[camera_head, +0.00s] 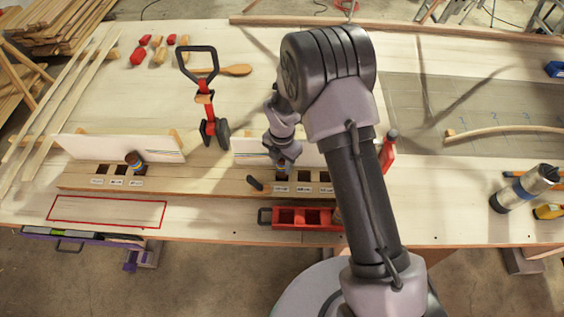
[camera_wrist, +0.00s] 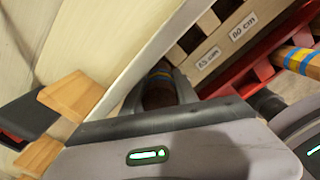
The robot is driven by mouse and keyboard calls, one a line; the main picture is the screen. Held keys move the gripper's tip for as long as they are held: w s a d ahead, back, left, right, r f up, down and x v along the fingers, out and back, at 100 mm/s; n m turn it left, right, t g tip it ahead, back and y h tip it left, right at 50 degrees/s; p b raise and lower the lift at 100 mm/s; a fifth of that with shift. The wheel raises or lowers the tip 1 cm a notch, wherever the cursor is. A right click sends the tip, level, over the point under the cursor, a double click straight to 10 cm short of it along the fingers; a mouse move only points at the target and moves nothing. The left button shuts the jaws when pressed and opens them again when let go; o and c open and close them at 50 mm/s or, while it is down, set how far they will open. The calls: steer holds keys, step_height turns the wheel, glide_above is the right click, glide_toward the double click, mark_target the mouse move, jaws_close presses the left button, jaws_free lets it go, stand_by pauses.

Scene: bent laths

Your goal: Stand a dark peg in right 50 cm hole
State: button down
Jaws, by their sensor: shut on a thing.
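My gripper (camera_head: 283,161) is over the leftmost visible hole of the right group on the long wooden board (camera_head: 215,184). It is shut on a dark brown peg with yellow and blue bands (camera_wrist: 160,90), seen between the fingers in the wrist view. The peg's lower end is hidden, so I cannot tell whether it is in the hole. The 85 cm label (camera_wrist: 208,60) and 110 cm label (camera_wrist: 243,27) can be read in the wrist view; no 50 cm label is readable. Another dark peg (camera_head: 134,158) stands at the right hole of the left group.
White upright panels (camera_head: 120,148) stand behind the hole groups. A red tray (camera_head: 305,216) lies in front; a banded peg (camera_wrist: 302,62) shows there in the wrist view.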

steer(key=shift+f+b, duration=0.45)
steer(key=shift+f, duration=0.1)
steer(key=c, duration=0.9)
jaws_free()
steer(key=shift+o, duration=0.2)
steer(key=shift+r, duration=0.1)
step_height(320, 180, up, 9)
steer(key=p, duration=0.6)
